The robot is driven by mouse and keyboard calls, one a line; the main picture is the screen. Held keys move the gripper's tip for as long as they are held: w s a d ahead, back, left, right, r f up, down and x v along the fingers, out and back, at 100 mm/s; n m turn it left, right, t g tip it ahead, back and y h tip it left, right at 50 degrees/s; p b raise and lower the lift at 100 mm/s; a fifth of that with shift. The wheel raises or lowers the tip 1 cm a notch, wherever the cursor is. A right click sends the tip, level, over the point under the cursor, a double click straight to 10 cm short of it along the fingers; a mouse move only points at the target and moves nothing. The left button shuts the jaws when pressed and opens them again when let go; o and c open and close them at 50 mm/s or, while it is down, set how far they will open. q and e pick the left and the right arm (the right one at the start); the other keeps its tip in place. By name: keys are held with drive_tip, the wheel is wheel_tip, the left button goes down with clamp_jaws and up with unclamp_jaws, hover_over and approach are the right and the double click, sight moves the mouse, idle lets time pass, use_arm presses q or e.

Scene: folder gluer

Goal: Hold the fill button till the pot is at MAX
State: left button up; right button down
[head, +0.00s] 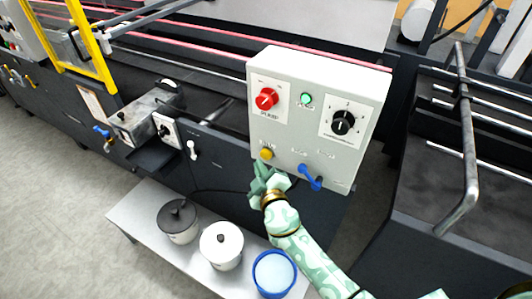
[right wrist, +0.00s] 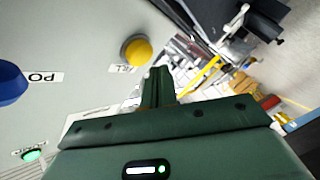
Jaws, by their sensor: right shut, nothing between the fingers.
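The yellow fill button (head: 266,154) is on the lower left of a light grey control box (head: 300,128). It also shows in the right wrist view (right wrist: 136,51), beside a small label. My right gripper (head: 260,180) is shut and empty, with its fingertips just below the button. In the right wrist view the fingers (right wrist: 160,75) point past the button and appear apart from it. A blue pot (head: 273,273) with pale contents, a white lidded pot (head: 221,245) and a grey pot with a dark lid (head: 178,221) stand below. I cannot make out a MAX mark. My left gripper is out of view.
The pots stand on a low pale shelf (head: 150,205). A bent metal rail (head: 467,150) rises at the right.

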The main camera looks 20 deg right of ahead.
sight(266, 155)
drive_tip(key=shift+w+d, duration=0.15)
drive_tip(key=shift+d, duration=0.05)
idle(1.9)
drive_tip(key=shift+w+d, duration=0.25)
drive_tip(key=shift+w+d, duration=0.35)
drive_tip(key=shift+d, duration=0.05)
idle(5.2)
